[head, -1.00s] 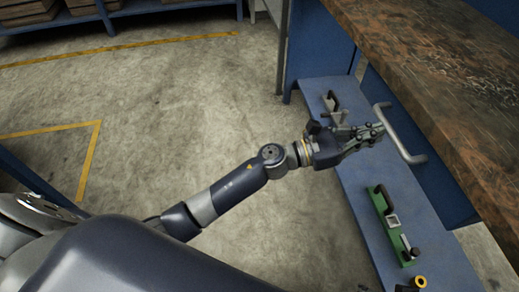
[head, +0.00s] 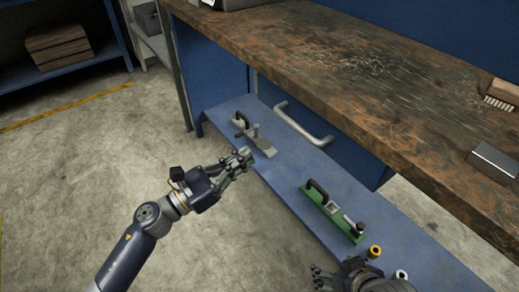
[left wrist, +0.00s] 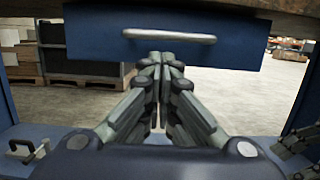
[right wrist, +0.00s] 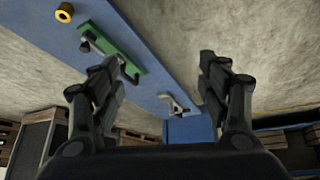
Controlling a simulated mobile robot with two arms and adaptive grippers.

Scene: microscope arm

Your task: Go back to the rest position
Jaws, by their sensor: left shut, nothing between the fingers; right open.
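My left gripper (head: 243,158) is shut and empty. In the head view it is above the near edge of the low blue shelf (head: 285,165), apart from the metal drawer handle (head: 303,125). In the left wrist view its fingers (left wrist: 161,60) meet in the middle, with the handle (left wrist: 168,36) beyond them on the blue drawer front. My right gripper (head: 320,277) shows only partly at the bottom of the head view. In the right wrist view its fingers (right wrist: 159,62) are spread wide with nothing held between them.
A grey clamp (head: 258,140), a green-based clamp (head: 332,210) and a yellow ring (head: 375,251) are on the blue shelf. The worn workbench top (head: 340,70) overhangs the drawer, with a brush (head: 502,92) on it. The floor at left is open.

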